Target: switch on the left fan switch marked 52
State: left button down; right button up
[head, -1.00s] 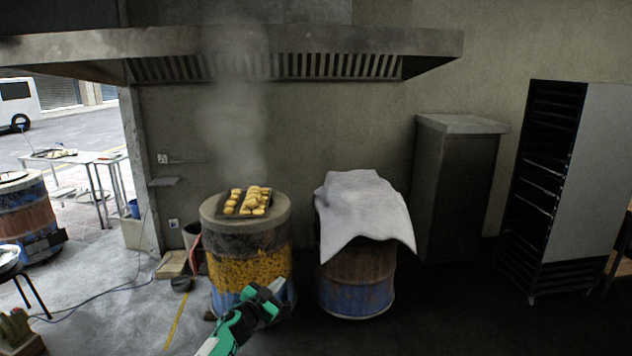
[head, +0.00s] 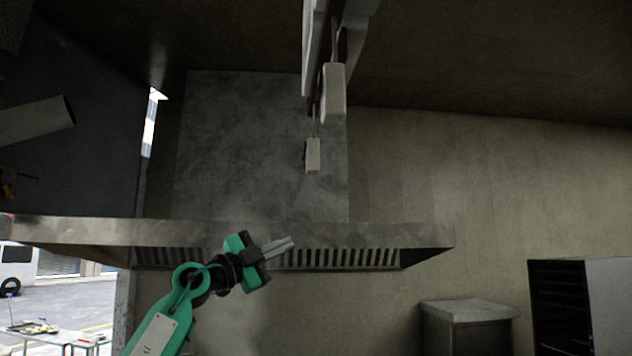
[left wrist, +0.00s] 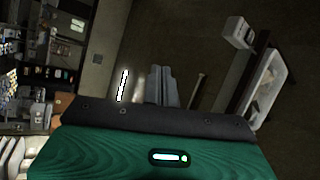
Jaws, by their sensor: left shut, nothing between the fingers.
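Two pale hanging boxes show in the head view, a nearer larger one (head: 334,92) and a farther smaller one (head: 312,155) to its left and lower. They may be the fan switches, but no marking 52 can be read on either. My left gripper (head: 288,245) is shut and empty, in front of the hood in the picture and below both boxes, apart from them. Its closed fingers also show in the left wrist view (left wrist: 160,86). A pale box (left wrist: 239,33) is at the upper right there; I cannot tell which one it is. My right gripper is not in view.
The wide grey hood (head: 400,238) spans the wall behind my left gripper. A long pale fixture (head: 313,45) hangs from the ceiling beside the nearer box. A grey cabinet (head: 468,312) and a dark rack (head: 562,305) stand at the right. The air around the gripper looks clear.

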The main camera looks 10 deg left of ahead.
aim_at(318, 85)
pick_arm(q)
jog(key=s+a+r+m+t+y+p, duration=0.1)
jog(key=s+r+m+t, duration=0.1)
jog(key=s+r, duration=2)
notch_tip(318, 85, up, 4)
jog(key=shift+s+a+f, duration=0.25)
jog(key=shift+s, duration=0.05)
jog(key=shift+w, duration=0.1)
jog(key=w+d+f, duration=0.1)
jog(key=w+d, duration=0.1)
jog(key=d, duration=0.6)
jog(key=shift+w+d, duration=0.2)
jog(key=shift+d, duration=0.05)
